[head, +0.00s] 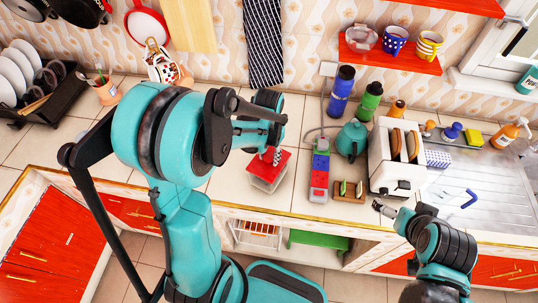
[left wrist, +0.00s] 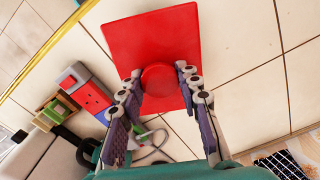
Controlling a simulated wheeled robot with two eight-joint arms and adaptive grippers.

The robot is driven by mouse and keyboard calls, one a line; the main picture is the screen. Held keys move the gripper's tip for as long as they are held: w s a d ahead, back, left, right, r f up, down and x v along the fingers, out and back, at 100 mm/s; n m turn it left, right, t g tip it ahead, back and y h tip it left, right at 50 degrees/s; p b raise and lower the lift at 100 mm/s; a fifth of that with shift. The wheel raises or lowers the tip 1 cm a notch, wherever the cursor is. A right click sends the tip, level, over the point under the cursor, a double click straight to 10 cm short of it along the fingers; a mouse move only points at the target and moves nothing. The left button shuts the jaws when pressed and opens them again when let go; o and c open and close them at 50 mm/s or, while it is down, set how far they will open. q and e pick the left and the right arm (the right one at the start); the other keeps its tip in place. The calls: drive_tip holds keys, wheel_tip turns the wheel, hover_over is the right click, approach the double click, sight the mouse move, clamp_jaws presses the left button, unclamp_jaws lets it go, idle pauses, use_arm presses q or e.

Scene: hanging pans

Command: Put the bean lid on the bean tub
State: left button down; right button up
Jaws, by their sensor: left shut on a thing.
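The bean lid is a red square plate (head: 272,168) with a round knob (left wrist: 160,80) in its middle. My left gripper (head: 272,155) is shut on this knob, with a finger on either side of it in the left wrist view (left wrist: 158,84). The bean tub (head: 264,184), a pale box, stands on the counter directly below the lid in the head view. The lid hides the tub's top and, in the left wrist view, the tub itself. I cannot tell whether lid and tub touch. My right gripper (head: 380,208) is by the counter's front edge, below the toaster; its fingers are too small to read.
A red and grey block row (head: 319,175) and a wooden holder (head: 349,191) stand right of the tub. Behind them are a teal kettle (head: 352,140) and a white toaster (head: 396,158). The counter left of the tub is largely clear.

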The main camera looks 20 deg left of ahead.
use_arm(q)
drive_tip(key=shift+f+b, duration=0.35)
drive_tip(key=shift+f, duration=0.1)
idle(0.4)
drive_tip(key=c, duration=1)
unclamp_jaws()
wheel_tip(320, 180, up, 18)
drive_tip(key=p, duration=0.5)
drive_tip(key=shift+f, duration=0.1)
